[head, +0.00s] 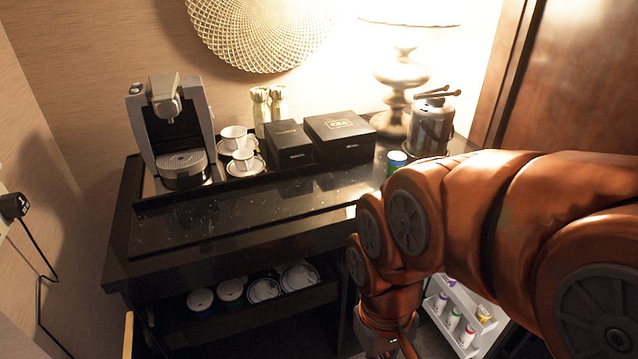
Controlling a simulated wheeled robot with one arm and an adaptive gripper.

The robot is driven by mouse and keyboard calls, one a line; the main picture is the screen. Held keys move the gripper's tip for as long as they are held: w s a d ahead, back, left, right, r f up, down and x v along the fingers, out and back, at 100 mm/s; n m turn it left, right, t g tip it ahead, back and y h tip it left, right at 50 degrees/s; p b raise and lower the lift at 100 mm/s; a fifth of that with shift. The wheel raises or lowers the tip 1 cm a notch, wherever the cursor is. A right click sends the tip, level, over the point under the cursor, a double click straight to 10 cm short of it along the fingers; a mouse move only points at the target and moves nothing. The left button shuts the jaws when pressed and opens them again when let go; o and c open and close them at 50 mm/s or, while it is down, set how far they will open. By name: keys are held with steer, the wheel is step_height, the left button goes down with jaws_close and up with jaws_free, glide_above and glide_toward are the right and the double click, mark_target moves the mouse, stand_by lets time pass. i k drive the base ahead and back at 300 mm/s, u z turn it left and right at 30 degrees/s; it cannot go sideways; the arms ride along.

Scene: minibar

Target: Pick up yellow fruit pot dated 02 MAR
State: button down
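A small yellow item (484,314) sits on the upper right of a white door rack (452,294) at the lower right. It may be a yellow fruit pot, but it is too small to tell, and no date can be read. My arm comes in from the right and bends down to the bottom edge, left of the rack. Only a dark part at the arm's end shows there, and my gripper's fingers are below the frame. Whether they are open or shut is hidden. My arm covers part of the cabinet around the rack.
Several small bottles (452,320) stand in the rack. The black counter (250,215) holds a coffee machine (175,130), cups, black boxes (340,135), a lamp (400,85), an ice bucket (431,125) and a blue-green can (396,160). Cups and plates fill an open drawer (250,310) below.

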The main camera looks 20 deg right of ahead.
mark_target(484, 311)
steer(key=u, duration=0.75)
steer(key=k, duration=1.3)
steer(key=z, duration=1.2)
steer(key=k, duration=0.6)
steer(key=z, duration=0.25)
steer(key=i, duration=1.15)
steer(key=z, duration=0.2)
